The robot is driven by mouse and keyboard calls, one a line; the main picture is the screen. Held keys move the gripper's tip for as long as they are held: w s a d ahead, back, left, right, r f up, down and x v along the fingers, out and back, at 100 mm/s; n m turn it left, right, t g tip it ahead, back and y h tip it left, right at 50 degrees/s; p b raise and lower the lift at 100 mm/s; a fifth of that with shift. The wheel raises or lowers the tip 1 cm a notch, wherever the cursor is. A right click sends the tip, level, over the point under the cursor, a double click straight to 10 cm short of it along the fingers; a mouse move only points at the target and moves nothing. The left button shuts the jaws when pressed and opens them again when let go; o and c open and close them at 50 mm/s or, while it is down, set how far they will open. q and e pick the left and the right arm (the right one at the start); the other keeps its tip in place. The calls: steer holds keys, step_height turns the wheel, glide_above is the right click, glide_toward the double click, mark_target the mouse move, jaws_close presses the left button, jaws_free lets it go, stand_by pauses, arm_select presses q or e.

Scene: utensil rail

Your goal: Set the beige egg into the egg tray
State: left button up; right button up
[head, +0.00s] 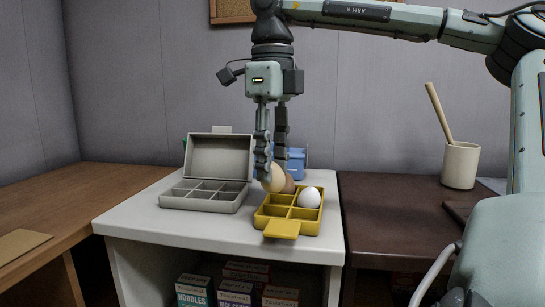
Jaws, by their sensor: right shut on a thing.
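My right gripper (268,160) points straight down over the white counter and is shut on the beige egg (272,181). The egg is at the back left part of the yellow egg tray (282,229); I cannot tell whether it touches the tray. The tray has square compartments and a tab at its front. A white egg (309,197) sits in a compartment on the right side. A brown egg (289,185) sits at the back, partly hidden behind the beige egg. The front compartments look empty. My left gripper is not in view.
A grey compartment box (202,205) with its lid raised stands left of the tray. A blue object (296,162) stands behind the gripper. A beige cup (460,166) with a wooden stick is on the dark table at right. Small cartons (195,291) are on the shelf below.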

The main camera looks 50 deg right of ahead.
mark_target(273, 192)
steer(key=shift+f+b, duration=1.75)
steer(key=shift+f, duration=1.05)
stand_by(1.5)
steer(key=o, duration=0.7)
steer(key=shift+r, duration=0.1)
step_height(273, 192, up, 12)
steer(key=shift+f, duration=0.1)
stand_by(0.4)
